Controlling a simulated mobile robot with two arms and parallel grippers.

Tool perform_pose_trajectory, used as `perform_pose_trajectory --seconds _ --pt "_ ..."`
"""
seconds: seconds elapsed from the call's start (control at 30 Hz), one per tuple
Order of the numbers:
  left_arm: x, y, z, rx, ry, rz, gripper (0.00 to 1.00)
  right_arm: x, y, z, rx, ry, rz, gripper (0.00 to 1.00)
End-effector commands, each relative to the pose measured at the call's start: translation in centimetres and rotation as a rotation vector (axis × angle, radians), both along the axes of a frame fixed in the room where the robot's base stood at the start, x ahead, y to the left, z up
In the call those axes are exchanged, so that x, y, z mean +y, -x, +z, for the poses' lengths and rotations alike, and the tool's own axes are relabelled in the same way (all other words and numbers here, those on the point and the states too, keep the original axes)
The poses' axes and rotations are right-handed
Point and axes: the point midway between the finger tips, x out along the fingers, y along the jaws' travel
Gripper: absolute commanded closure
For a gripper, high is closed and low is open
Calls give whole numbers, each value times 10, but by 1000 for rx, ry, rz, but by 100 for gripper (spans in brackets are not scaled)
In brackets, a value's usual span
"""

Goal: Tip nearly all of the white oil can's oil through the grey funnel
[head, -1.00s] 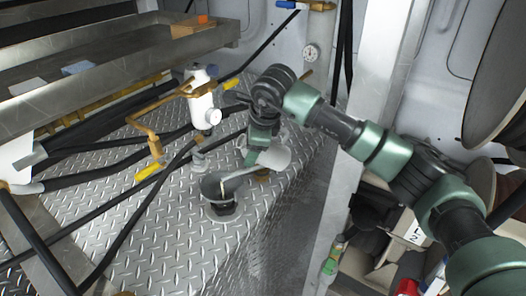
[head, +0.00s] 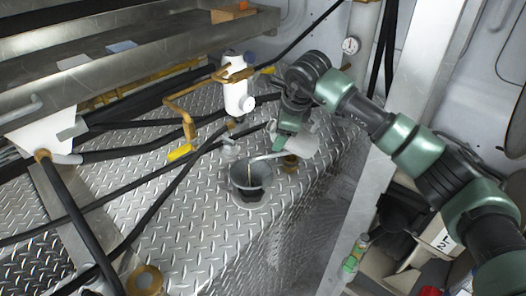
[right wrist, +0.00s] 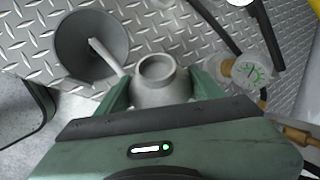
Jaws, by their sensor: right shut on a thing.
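The white oil can (head: 303,141), pale grey-white here, is tipped to the left, its long thin spout reaching over the grey funnel (head: 250,176). A thin streak shows at the spout tip inside the funnel's mouth; it looks like oil, but is too small to be sure. The funnel stands upright on the tread-plate top. My right gripper (head: 291,137) is shut on the can. In the right wrist view, the can (right wrist: 157,80) sits between the green fingers of the gripper (right wrist: 160,92), its spout running into the funnel (right wrist: 84,48). My left gripper is not in view.
A white cylinder with brass pipework (head: 236,98) stands behind the funnel. Black hoses (head: 155,205) cross the plate to the left. A metal post (head: 375,210) rises at right.

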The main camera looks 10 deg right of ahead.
Motion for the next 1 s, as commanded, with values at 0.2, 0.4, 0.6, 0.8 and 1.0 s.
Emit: perform_pose_trajectory --seconds 0.2,0.4,0.6,0.8,1.0 --pt "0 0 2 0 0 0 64 -1 14 4 0 30 1 100" --pt "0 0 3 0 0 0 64 -1 34 7 5 71 3 100" --pt "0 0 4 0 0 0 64 -2 50 10 9 105 0 100" --pt "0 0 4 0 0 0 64 -3 53 10 9 111 0 100" --pt "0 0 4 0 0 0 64 -2 51 10 9 111 -1 100"
